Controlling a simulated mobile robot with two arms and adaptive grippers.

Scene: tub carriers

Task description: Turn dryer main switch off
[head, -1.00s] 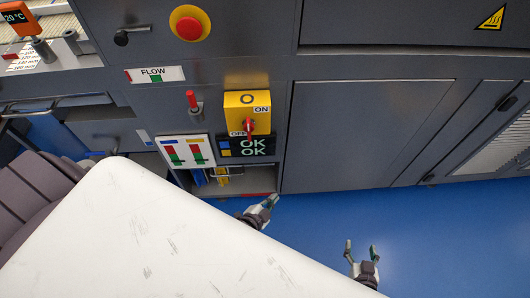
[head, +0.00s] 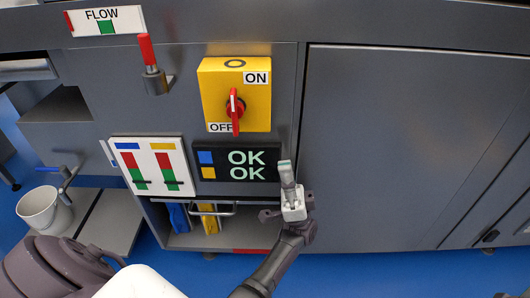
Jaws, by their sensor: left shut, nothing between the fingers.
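The dryer main switch is a yellow box (head: 212,100) on the grey machine front, left of centre in the head view. It has an ON label at its upper right and an OFF label at its lower left. Its red handle (head: 235,112) stands nearly upright on a round hub; I cannot tell which label it is set to. My left gripper (head: 286,168) is shut and empty, below and right of the switch box, apart from it. It is in front of the right end of the OK display (head: 240,162) and hides a little of it. My right gripper is out of view.
A red-tipped lever (head: 147,55) sticks out left of the switch, below the FLOW sign (head: 104,20). A white gauge panel (head: 153,166) sits at lower left. An open recess holds blue and yellow items. A white bucket (head: 44,211) is far left. The right panel (head: 390,140) is flat and clear.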

